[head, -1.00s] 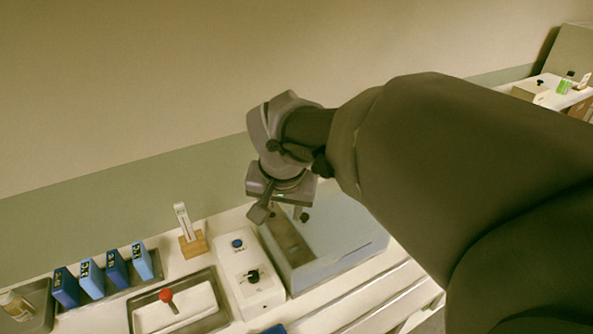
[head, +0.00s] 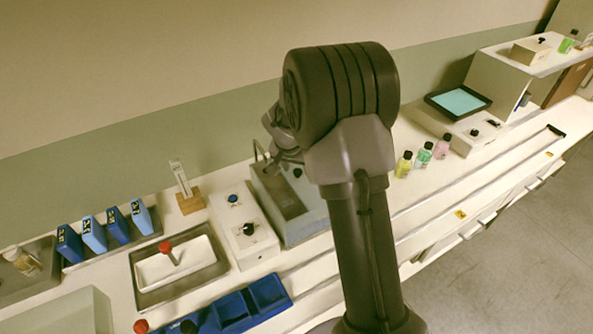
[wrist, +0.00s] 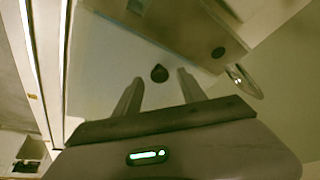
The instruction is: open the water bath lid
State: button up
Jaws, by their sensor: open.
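The water bath (head: 310,230) is a grey-blue tank on the bench, partly hidden behind my arm in the head view. Its pale lid (wrist: 115,60) fills the middle of the wrist view and carries a small black knob (wrist: 159,73); the knob also shows in the head view (head: 297,173). I cannot tell the height gap. In the head view my arm mostly hides the gripper.
A white control unit (head: 245,229) with blue and black knobs stands left of the bath. A wooden stand (head: 190,202) is behind it. A metal tray (head: 178,273) and blue rack (head: 235,308) are at front left. Small bottles (head: 423,156) stand to the right.

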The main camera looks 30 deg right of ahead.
jog(key=shift+w+d+f, duration=0.1)
jog(key=shift+d+f, duration=0.05)
jog(key=shift+f, duration=0.25)
grip_shut()
dwell(1.2)
